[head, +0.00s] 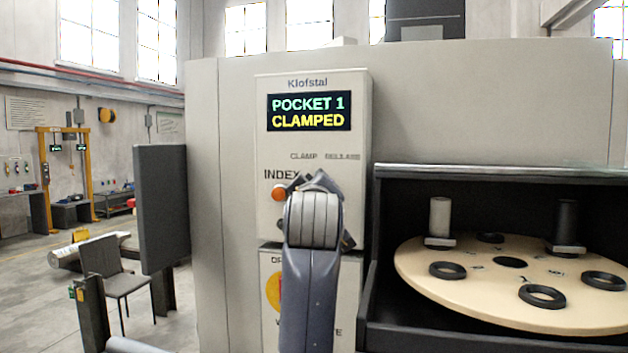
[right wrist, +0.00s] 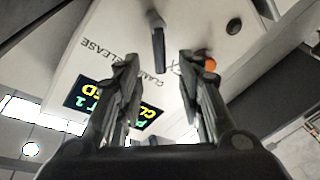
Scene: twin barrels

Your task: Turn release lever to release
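The release lever (right wrist: 158,46) is a dark bar standing out from the light panel (right wrist: 120,30) below the CLAMP and RELEASE words in the right wrist view. My right gripper (right wrist: 160,63) is open, with a finger on each side of the lever's near end; contact is not visible. In the head view, my right arm and gripper (head: 318,182) cover the lever. The display (head: 308,112) reads POCKET 1 CLAMPED.
An orange INDEX button (head: 279,194) sits just left of my right gripper. Below is a second panel with a partly hidden yellow and red control (head: 272,292). At right, a round tan turntable (head: 440,290) carries black rings and two posts inside a dark bay.

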